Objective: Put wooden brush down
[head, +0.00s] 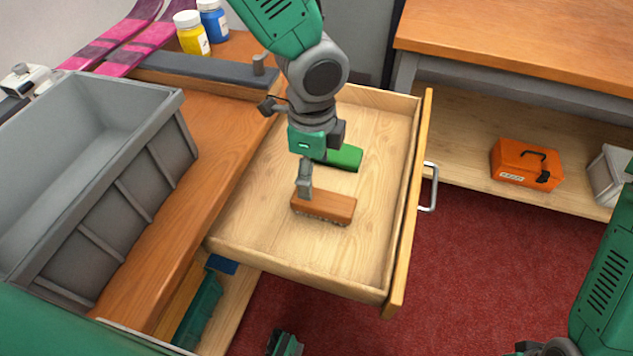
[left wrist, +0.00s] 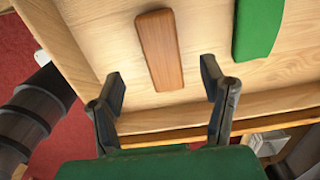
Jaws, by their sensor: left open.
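The wooden brush (head: 323,206) lies flat on the floor of the open drawer (head: 255,222), wooden back up and bristles down. It also shows in the left wrist view (left wrist: 161,50), between and beyond the fingertips. My left gripper (head: 304,190) is open over the drawer, just above the brush's left end in the head view. In the left wrist view my left gripper's two fingers (left wrist: 163,85) are spread apart with nothing between the tips. Whether a finger touches the brush is unclear.
A green block (head: 345,157) lies behind the brush in the drawer. A grey bin (head: 95,195) stands on the bench at left, with yellow and blue bottles behind. An orange toolbox (head: 526,165) sits on the right shelf. The drawer's front half is clear.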

